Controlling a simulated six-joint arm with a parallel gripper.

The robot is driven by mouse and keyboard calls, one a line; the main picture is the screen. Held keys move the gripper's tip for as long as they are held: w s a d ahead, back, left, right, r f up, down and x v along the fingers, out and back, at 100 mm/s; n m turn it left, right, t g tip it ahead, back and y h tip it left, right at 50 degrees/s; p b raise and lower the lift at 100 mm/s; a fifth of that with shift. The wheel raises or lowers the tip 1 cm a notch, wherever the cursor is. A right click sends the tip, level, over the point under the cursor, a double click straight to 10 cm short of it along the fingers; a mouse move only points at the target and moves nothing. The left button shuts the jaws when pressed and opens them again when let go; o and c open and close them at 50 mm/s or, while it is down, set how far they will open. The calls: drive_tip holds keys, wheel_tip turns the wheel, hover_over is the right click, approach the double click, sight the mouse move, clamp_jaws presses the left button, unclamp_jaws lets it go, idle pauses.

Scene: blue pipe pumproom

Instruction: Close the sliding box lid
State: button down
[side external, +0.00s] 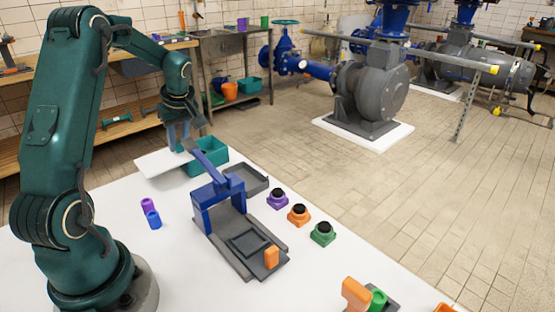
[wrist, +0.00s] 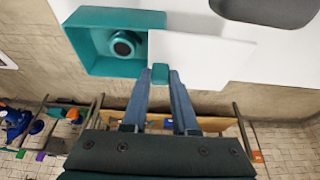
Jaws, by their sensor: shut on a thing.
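The teal box (side external: 206,166) stands at the far end of the white table in the side view. In the wrist view the box (wrist: 78,48) is largely uncovered, with a dark round object (wrist: 123,45) inside. The white sliding lid (side external: 155,166) sticks out to the left of the box in the side view; it also shows in the wrist view (wrist: 208,60), to the right of the opening. A small teal handle (wrist: 160,73) is at the lid's edge by the opening. My gripper (wrist: 160,85) is shut on this handle. In the side view my gripper (side external: 178,142) is above the lid.
A blue lever fixture (side external: 215,205) on a dark base stands close in front of the box. A grey tray (side external: 250,180) is beside it. Purple, orange and green button blocks (side external: 299,214) line the right. Purple and blue cylinders (side external: 152,214) are at the left.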

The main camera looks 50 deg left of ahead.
drive_tip(key=shift+w, duration=0.1)
idle(0.3)
drive_tip(key=w, duration=0.9)
drive_tip(key=shift+a, duration=0.2)
drive_tip(key=shift+w, duration=0.7)
drive_tip(key=shift+d, duration=0.1)
drive_tip(key=c, duration=0.7)
unclamp_jaws()
drive_tip(key=shift+d, duration=0.1)
drive_tip(key=shift+v, duration=2.6)
